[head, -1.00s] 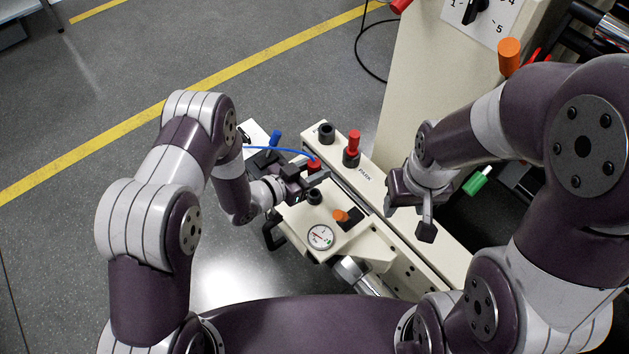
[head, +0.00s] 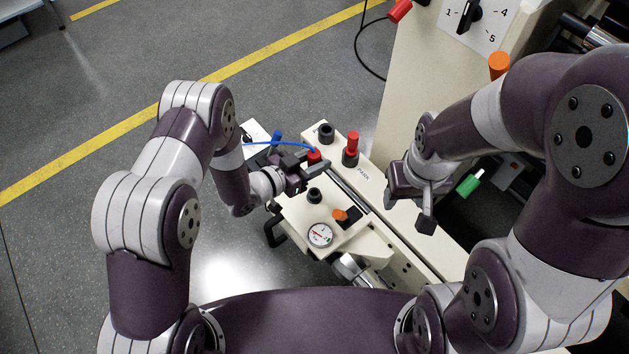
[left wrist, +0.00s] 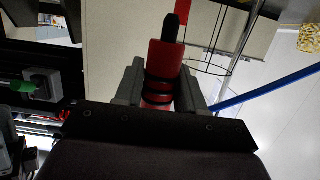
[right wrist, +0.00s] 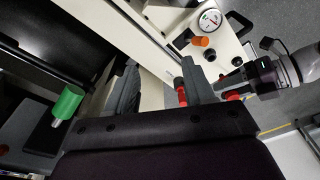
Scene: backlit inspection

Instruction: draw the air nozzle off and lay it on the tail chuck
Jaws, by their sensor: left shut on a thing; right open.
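The air nozzle (head: 314,156) is red, with a blue hose running off to the left. My left gripper (head: 313,167) is shut on it above the pale machine's upper face. In the left wrist view the red nozzle (left wrist: 166,62), with a black tip, stands between the fingers. A black socket (head: 314,195) with an empty-looking top is just nearer than that gripper. I cannot tell which part is the tail chuck. My right gripper (head: 408,213) is open and empty over the long pale rail. In the right wrist view its fingers (right wrist: 160,88) are apart.
A red peg (head: 353,139) stands in a black holder near the word PARK. Beside it is an empty-looking black holder (head: 326,130). A gauge (head: 320,235) and an orange knob (head: 339,214) sit nearer. A tall pale cabinet (head: 425,75) stands behind my right arm.

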